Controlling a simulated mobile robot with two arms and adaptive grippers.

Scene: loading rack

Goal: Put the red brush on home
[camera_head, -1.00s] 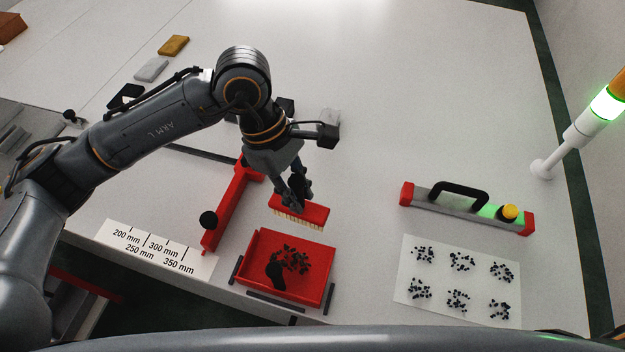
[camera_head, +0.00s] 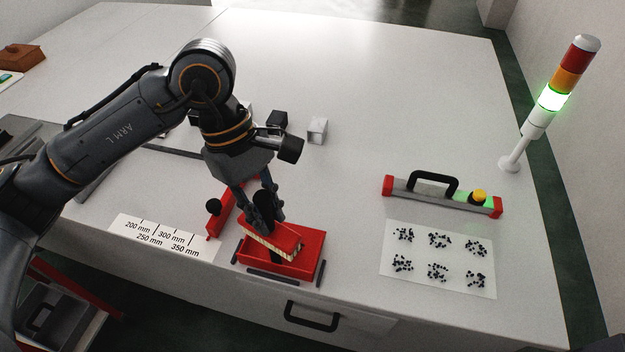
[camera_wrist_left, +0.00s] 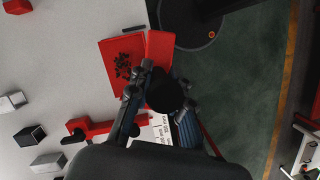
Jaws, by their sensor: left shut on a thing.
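The red brush (camera_head: 276,236) has a red block and pale bristles. My left gripper (camera_head: 266,214) is shut on its black handle and holds it over the red dustpan (camera_head: 312,262), covering much of the pan. Whether brush and pan touch is unclear. In the left wrist view, the gripper (camera_wrist_left: 155,95) grips the black handle (camera_wrist_left: 165,92); the brush's red block (camera_wrist_left: 160,48) shows beside the dustpan (camera_wrist_left: 106,49), which holds dark bits. Black bars (camera_head: 272,277) mark the table around the pan. No label reading "home" is visible. My right gripper is not in view.
A red stop with a black knob (camera_head: 214,207) stands left of the pan, by a millimetre scale (camera_head: 165,240). A sheet with dark piles (camera_head: 438,257) and a handled bar (camera_head: 438,197) lie right. A signal tower (camera_head: 550,100) glows green. The table between is clear.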

